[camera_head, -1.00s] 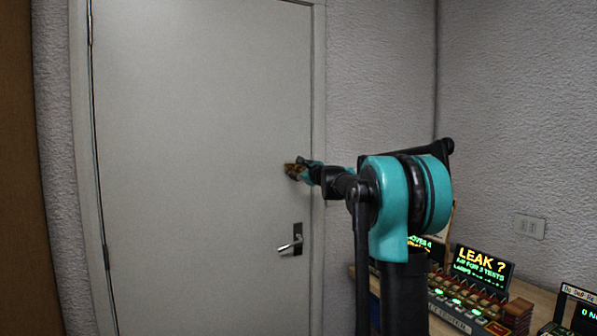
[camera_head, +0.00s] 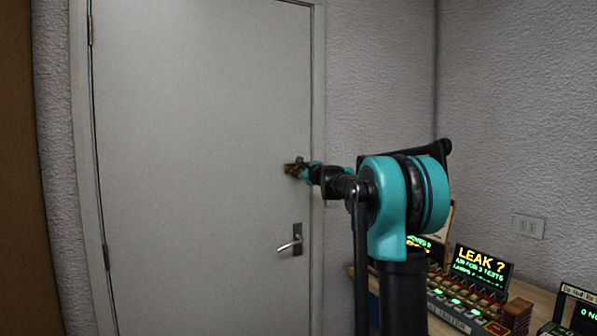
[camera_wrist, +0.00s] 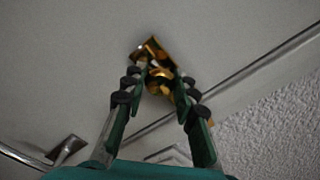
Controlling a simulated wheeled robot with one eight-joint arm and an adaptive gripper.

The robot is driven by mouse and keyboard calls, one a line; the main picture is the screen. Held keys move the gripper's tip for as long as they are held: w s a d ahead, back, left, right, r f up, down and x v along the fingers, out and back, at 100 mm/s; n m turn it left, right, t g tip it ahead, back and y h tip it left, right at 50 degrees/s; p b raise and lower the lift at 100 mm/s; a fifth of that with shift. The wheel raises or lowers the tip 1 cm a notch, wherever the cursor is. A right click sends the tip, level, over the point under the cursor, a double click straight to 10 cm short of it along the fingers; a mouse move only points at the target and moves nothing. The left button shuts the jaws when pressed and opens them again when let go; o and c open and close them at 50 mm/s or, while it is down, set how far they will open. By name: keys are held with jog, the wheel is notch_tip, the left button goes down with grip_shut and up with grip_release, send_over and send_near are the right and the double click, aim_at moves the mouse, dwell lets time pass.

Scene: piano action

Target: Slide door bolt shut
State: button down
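The brass door bolt (camera_wrist: 160,50) is on the grey door (camera_head: 200,120), near its right edge and above the lever handle (camera_head: 291,241). In the head view the bolt (camera_head: 291,168) is small and partly hidden by my gripper (camera_head: 300,169). In the wrist view my gripper (camera_wrist: 158,76) has its two green and black fingers converging on the bolt's brass knob. The knob fills the gap between the tips, and the fingers look closed on it. How far the bolt reaches towards the frame is too small to tell.
The door frame (camera_head: 319,100) runs just right of the bolt. A bench (camera_head: 540,298) with a lit "LEAK ?" sign (camera_head: 482,268) and other devices stands at the lower right. A wall socket (camera_head: 529,226) is above it. The space before the door's left part is clear.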

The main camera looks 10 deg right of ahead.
jog(key=shift+w+r, duration=0.1)
jog(key=d, duration=0.1)
jog(key=w+d, duration=0.1)
jog(key=d, duration=0.1)
jog(key=shift+d, duration=0.1)
jog(key=c, duration=1.4)
grip_release()
jog(key=shift+w, duration=0.15)
jog(key=shift+o, duration=1.2)
jog(key=shift+w, duration=0.1)
jog(key=v, duration=1.2)
